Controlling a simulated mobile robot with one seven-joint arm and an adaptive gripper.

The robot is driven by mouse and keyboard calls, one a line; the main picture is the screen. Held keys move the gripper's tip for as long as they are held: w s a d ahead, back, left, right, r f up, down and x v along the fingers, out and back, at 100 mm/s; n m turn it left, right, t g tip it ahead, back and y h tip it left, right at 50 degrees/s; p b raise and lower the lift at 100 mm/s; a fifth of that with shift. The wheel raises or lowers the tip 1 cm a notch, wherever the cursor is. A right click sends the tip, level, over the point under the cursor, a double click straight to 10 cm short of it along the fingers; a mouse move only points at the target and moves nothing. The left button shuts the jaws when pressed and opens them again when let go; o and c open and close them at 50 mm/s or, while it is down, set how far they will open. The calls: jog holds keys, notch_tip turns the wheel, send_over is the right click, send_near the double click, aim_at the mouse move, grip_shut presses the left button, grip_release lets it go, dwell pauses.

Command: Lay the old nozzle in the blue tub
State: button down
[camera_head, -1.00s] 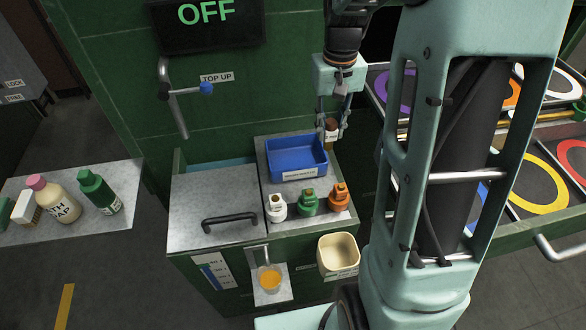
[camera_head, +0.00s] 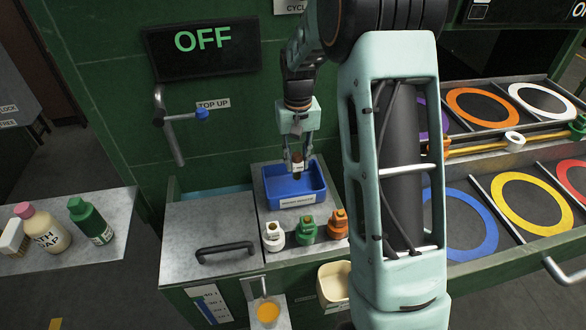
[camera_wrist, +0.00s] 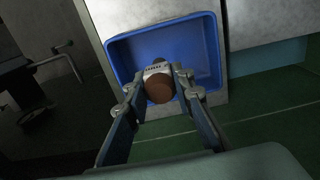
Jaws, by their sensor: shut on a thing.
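The blue tub (camera_head: 318,182) stands on the grey counter, with a label on its front wall. My gripper (camera_head: 297,162) is over the tub and shut on the old nozzle (camera_head: 297,169), a small part with a brown end and a pale labelled band. In the wrist view the old nozzle (camera_wrist: 159,86) sits between my two fingertips, in front of the blue tub (camera_wrist: 215,50). The tub's floor shows empty around it. I cannot tell how far the nozzle is above the floor.
White (camera_head: 273,237), green (camera_head: 306,229) and orange (camera_head: 337,224) nozzles stand in front of the tub. A cream bin (camera_head: 333,283) hangs below them. A lid with a black handle (camera_head: 226,250) lies to the left. A blue-tipped tap (camera_head: 201,114) is on the wall at left.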

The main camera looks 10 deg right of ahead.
aim_at(293, 157)
jog(key=shift+w+a+f, duration=0.25)
jog(key=shift+f, duration=0.15)
jog(key=f, duration=0.3)
jog(key=shift+w+a+f, duration=0.1)
jog(key=shift+w+a, duration=0.1)
jog(key=shift+a, duration=0.05)
jog(key=shift+f, duration=0.25)
jog(key=shift+f, duration=0.1)
jog(key=shift+f+b, duration=0.4)
jog(key=shift+f, duration=0.15)
jog(key=c, duration=1.7)
grip_release()
jog(key=shift+o, duration=0.2)
jog(key=shift+r, duration=0.1)
notch_tip(293, 157, up, 13)
jog(key=shift+r+p, duration=0.1)
jog(key=shift+p, duration=0.35)
